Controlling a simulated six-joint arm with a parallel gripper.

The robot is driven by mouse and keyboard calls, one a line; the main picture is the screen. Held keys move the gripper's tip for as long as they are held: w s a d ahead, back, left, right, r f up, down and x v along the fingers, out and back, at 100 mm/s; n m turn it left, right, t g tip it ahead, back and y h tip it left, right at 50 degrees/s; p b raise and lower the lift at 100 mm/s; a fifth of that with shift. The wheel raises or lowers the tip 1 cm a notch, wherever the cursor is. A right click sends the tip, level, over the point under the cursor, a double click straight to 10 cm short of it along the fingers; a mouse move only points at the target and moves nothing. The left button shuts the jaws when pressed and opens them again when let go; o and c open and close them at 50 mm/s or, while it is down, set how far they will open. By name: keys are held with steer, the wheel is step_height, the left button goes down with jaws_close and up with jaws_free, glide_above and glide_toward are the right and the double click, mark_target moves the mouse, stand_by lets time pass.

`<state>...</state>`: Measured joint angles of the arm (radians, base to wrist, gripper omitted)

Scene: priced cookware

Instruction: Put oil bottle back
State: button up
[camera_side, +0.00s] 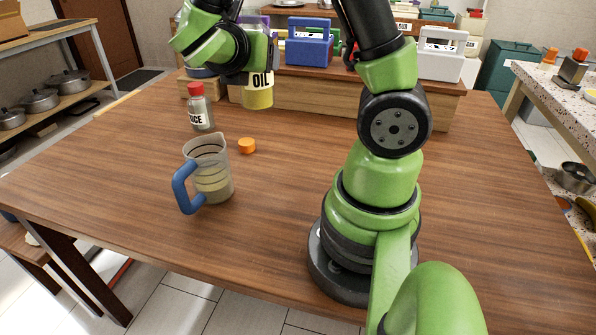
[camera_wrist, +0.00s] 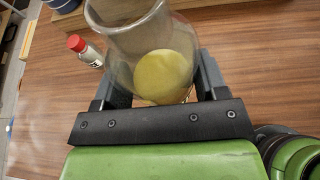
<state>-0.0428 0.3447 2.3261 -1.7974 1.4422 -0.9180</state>
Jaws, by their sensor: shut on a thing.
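The oil bottle (camera_side: 259,96) is clear with yellow oil low in it and a label reading OIL. It is held upright or nearly so above the table, in front of the wooden shelf box. My gripper (camera_wrist: 155,90) is shut on it, with a finger on each side in the wrist view, where the bottle (camera_wrist: 160,62) has no cap visible at its wide top. In the side view my wrist covers the bottle's upper part and the fingers. An orange cap (camera_side: 247,146) lies on the table below the bottle.
A measuring jug (camera_side: 212,180) with a blue handle stands front left. A red-capped bottle (camera_side: 201,108) stands behind it, also in the wrist view (camera_wrist: 86,51). A wooden shelf box (camera_side: 318,98) at the back carries blue (camera_side: 309,48) and white (camera_side: 441,53) carriers. The table's middle is clear.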

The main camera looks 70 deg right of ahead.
steer(key=s+d+m+g, duration=0.4)
steer(key=s+d, duration=0.1)
steer(key=s, duration=0.1)
steer(key=shift+y, duration=0.3)
steer(key=shift+s+f, duration=0.1)
steer(key=shift+f, duration=8.9)
steer(key=shift+a+f, duration=0.1)
steer(key=o, duration=1.2)
